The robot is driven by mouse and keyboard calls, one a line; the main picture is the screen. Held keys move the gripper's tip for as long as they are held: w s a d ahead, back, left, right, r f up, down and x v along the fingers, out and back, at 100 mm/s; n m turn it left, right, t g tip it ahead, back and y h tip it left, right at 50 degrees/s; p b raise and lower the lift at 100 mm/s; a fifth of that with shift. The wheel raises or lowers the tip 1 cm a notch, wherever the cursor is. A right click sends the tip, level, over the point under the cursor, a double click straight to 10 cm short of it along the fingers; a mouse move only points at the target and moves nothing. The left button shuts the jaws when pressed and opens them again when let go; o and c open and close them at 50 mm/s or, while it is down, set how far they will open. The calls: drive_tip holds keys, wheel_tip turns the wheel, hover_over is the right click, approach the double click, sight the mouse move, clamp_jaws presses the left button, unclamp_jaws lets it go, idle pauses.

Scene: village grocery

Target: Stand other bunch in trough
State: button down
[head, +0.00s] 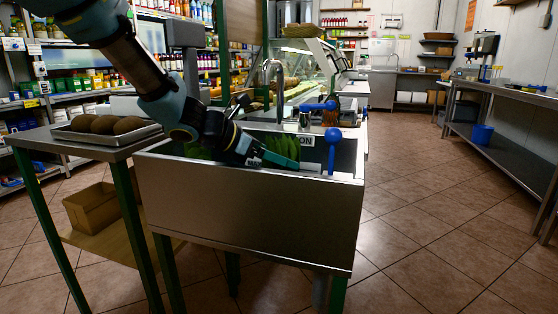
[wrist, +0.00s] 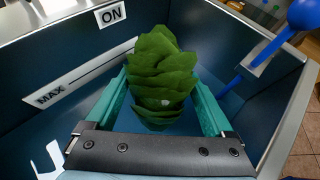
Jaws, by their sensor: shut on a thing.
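The metal trough (head: 245,215) stands in front of me, and its dark blue inner wall (wrist: 62,58) shows in the wrist view. My gripper (wrist: 160,78) is down inside it, with teal fingers shut on a leafy green bunch (wrist: 160,65). The bunch's leaves point up and away from the palm; its underside is hidden. In the head view, green leaves (head: 283,147) show beside my gripper (head: 262,155) at the trough's right part. More green leaves (head: 198,150) show at the left, partly behind my arm.
A blue-handled lever (head: 333,136) rises at the trough's right rim, with another blue handle (head: 318,106) behind it. A side table (head: 80,148) holds a tray of brown loaf-like things (head: 105,124). Tiled floor is open at right.

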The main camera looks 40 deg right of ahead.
drive_tip(key=shift+f, duration=0.1)
unclamp_jaws()
drive_tip(key=shift+w+a+r, duration=0.1)
drive_tip(key=shift+a+r, duration=0.15)
drive_tip(key=shift+r, duration=0.1)
drive_tip(key=p+v, duration=0.2)
drive_tip(key=v, duration=0.9)
drive_tip(key=shift+a, duration=0.3)
